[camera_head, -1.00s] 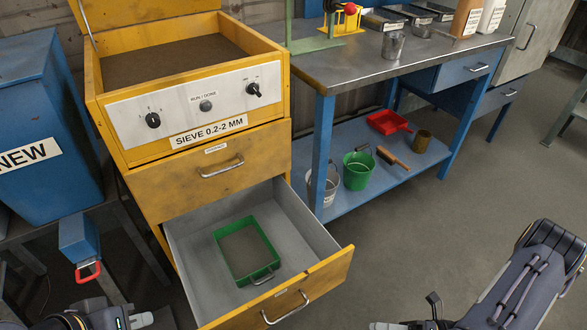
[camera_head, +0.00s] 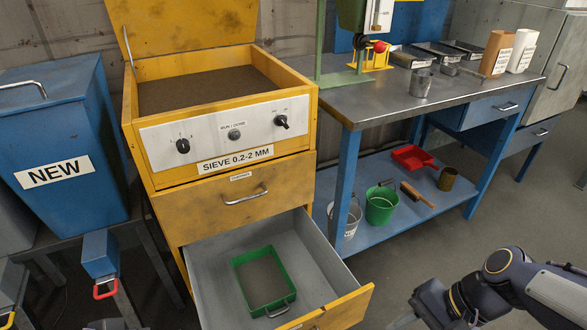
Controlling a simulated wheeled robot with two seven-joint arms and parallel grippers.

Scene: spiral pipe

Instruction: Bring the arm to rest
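My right arm comes in at the lower right of the head view, over the floor and apart from the furniture. Its gripper (camera_head: 405,319) is only partly in view at the bottom edge, and its finger opening cannot be made out. Of my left arm, at most a small dark piece shows at the bottom left edge; its gripper is not in view. The yellow sieve cabinet (camera_head: 228,165) stands in front of me with its lid up and its lower drawer (camera_head: 325,262) pulled open. A green tray (camera_head: 289,299) lies inside that drawer.
A blue bin (camera_head: 97,135) marked NEW stands left of the cabinet. A metal-topped workbench (camera_head: 376,107) stands to the right, with a green bucket (camera_head: 381,205), a brush (camera_head: 418,196) and a red dustpan (camera_head: 414,157) on its shelf. The floor between drawer and bench is clear.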

